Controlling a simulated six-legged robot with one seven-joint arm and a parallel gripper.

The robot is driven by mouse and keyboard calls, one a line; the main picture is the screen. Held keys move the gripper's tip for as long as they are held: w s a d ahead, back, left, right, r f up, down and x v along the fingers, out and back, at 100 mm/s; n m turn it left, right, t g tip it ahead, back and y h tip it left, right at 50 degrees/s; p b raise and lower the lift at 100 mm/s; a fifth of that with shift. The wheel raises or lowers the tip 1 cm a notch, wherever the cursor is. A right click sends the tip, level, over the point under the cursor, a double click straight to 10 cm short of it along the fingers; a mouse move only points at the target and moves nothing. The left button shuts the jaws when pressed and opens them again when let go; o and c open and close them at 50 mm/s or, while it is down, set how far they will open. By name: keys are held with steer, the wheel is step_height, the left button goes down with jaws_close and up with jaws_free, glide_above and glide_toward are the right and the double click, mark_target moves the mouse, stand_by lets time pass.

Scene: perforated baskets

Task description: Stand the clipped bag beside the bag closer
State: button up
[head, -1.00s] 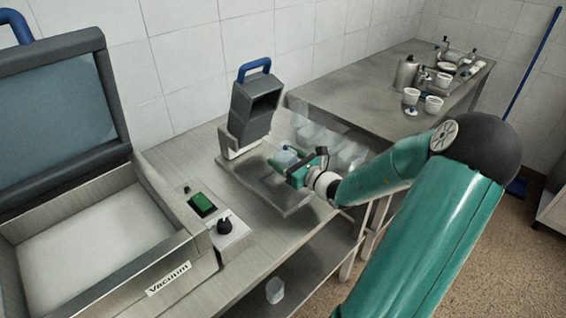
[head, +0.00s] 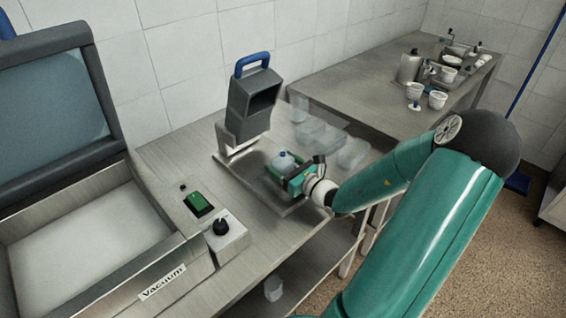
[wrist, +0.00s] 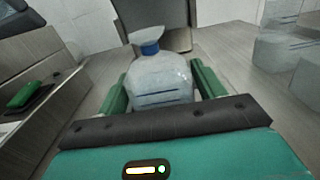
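The clipped bag (head: 284,162) is a pale, see-through bag with a blue clip at its neck. It is upright between the fingers of my gripper (head: 289,172). In the wrist view, the bag (wrist: 160,80) fills the space between the two green fingers of my gripper (wrist: 163,85), which hold its sides. Its base is partly hidden by the gripper, so contact with the surface below cannot be seen. The bag closer (head: 251,106) is a dark grey device with a blue handle. It stands just behind and left of the bag; its lower part shows behind the bag in the wrist view (wrist: 155,22).
A vacuum sealer (head: 172,262) with its lid up fills the left, beside a green switch (head: 198,204). Translucent containers (head: 318,133) stand right of the bag. A side table (head: 345,86) holds cups and bottles. A tiled wall stands behind.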

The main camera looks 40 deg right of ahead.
steer(key=o, duration=0.4)
steer(key=shift+c, duration=0.2)
